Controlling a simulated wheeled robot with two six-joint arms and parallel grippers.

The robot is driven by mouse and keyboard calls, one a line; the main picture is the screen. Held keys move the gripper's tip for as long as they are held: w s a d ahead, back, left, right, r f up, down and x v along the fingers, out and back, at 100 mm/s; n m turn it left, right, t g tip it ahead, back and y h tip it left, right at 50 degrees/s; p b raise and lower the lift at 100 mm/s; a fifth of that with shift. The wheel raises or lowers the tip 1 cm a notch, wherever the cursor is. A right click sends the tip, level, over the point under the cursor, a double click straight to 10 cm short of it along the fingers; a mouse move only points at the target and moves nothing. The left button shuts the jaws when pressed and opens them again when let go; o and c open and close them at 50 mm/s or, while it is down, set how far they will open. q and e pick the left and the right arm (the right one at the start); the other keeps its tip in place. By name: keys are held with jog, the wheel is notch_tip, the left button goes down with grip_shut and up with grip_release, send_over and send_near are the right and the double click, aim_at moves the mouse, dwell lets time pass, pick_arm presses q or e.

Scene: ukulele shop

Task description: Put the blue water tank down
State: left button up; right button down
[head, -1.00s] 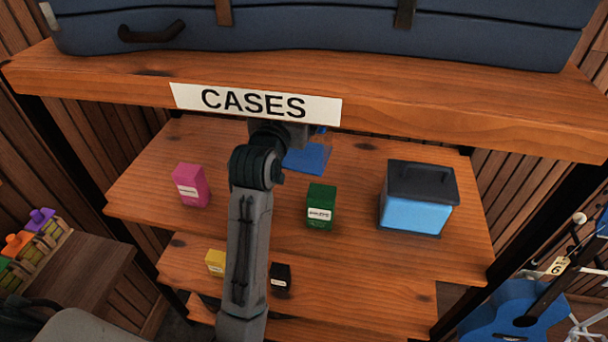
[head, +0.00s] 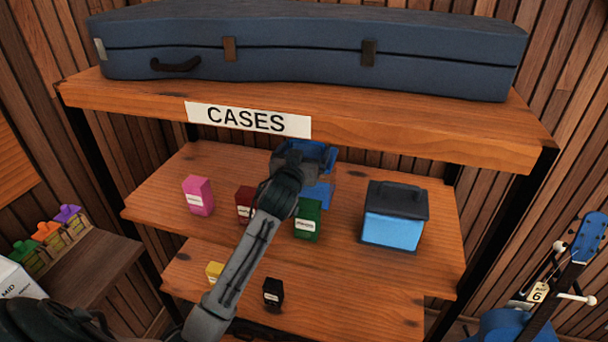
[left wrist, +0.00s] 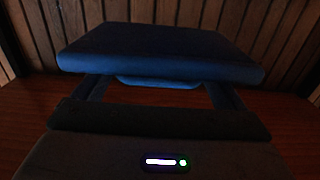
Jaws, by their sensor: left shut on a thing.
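The blue water tank (head: 318,195) is at the back of the middle shelf, behind the green box, with a darker blue upper part. In the left wrist view the blue tank (left wrist: 160,52) fills the space ahead of my gripper. My left gripper (head: 302,164) is shut on it, reaching in from the front below the upper board. The arm and green box hide part of the tank, and I cannot tell whether its base touches the shelf. My right gripper is not in view.
The middle shelf (head: 150,205) holds a pink box (head: 198,196), a dark red box (head: 245,204), a green box (head: 308,220) and a black-lidded light blue box (head: 392,228). The upper board (head: 400,135) with the CASES sign (head: 248,119) overhangs the tank. The shelf's left front is clear.

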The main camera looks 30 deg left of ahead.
pick_arm(q)
jog(key=shift+f, duration=0.4)
jog(key=shift+s+d+f, duration=0.1)
jog(key=shift+s+f, duration=0.1)
jog(key=shift+f, duration=0.05)
jog(key=f, duration=0.3)
jog(key=shift+d+p, duration=0.3)
jog(key=shift+p, duration=0.05)
jog(key=shift+a+f, duration=0.1)
jog(key=o, duration=1.1)
jog(key=shift+f, duration=0.1)
jog(key=shift+o, duration=0.3)
jog(key=shift+r, duration=0.25)
jog(key=b+v, duration=0.3)
jog(key=v, duration=0.9)
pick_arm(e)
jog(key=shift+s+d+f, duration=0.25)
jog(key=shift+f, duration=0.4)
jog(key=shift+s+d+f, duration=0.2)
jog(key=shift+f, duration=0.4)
